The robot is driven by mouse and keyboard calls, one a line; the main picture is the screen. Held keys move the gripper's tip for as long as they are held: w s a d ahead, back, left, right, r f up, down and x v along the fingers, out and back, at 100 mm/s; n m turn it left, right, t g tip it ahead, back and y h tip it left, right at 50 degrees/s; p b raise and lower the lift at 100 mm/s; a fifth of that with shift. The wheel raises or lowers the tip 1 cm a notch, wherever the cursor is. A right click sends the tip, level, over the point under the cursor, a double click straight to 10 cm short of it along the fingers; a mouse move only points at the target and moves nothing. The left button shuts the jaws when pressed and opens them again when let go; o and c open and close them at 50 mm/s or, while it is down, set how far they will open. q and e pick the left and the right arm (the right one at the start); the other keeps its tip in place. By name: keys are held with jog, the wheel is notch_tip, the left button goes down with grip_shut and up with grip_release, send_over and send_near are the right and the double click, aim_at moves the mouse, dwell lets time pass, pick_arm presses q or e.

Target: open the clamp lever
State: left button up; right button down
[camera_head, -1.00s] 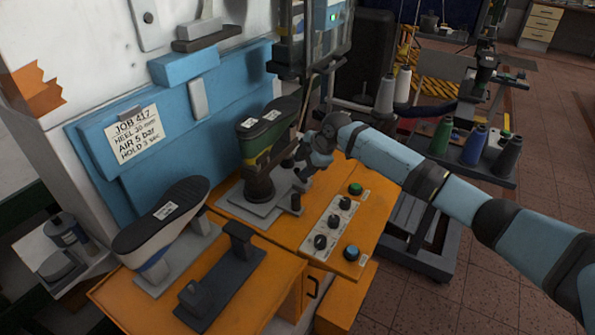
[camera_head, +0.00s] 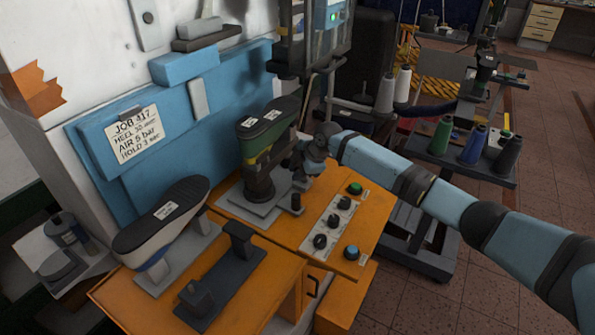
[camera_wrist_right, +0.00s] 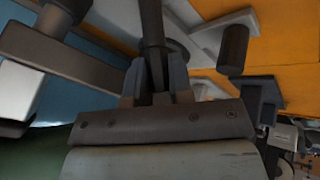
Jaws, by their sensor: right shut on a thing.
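My right gripper (camera_head: 299,164) is at the right side of the clamp stand on the orange bench, beside the dark shoe last (camera_head: 268,130) with its green band. In the right wrist view its two grey fingers (camera_wrist_right: 155,88) are shut on a dark bar, which I take to be the clamp lever (camera_wrist_right: 152,28). The lever runs up away from the fingers toward a round dark base. In the head view the gripper and wrist mostly hide the lever. My left gripper is not in view.
A second last (camera_head: 165,215) stands at the front left, beside a dark bracket (camera_head: 225,280). A panel with knobs and buttons (camera_head: 335,225) lies just right of the clamp. A short dark post (camera_head: 296,203) stands close in front. A spool cart (camera_head: 470,165) is behind my right arm.

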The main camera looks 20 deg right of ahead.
jog(key=shift+d, duration=0.1)
jog(key=shift+w+d+r+g+y, duration=0.15)
jog(key=shift+w+d+g+y, duration=0.1)
jog(key=shift+g+y, duration=0.15)
jog(key=shift+w+d+r+m+g+y+b, duration=0.1)
jog(key=shift+w+d+m+g+y+b, duration=0.25)
jog(key=shift+y+b, duration=0.3)
jog(key=w+d+m+g+y+b, duration=0.1)
jog(key=y+b, duration=0.1)
jog(key=shift+d+r+b, duration=0.15)
jog(key=shift+b, duration=0.25)
jog(key=shift+w+d+g+b, duration=0.1)
jog(key=shift+g+b, duration=0.15)
jog(key=shift+b, duration=0.05)
jog(key=shift+w+d+r+y+b, duration=0.15)
jog(key=shift+d+y+b, duration=0.1)
jog(key=shift+y+b, duration=0.2)
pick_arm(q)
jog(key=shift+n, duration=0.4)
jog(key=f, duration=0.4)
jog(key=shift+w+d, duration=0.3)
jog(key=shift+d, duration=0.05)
pick_arm(e)
jog(key=shift+d+g, duration=0.1)
jog(key=shift+g, duration=0.2)
jog(key=shift+w, duration=0.1)
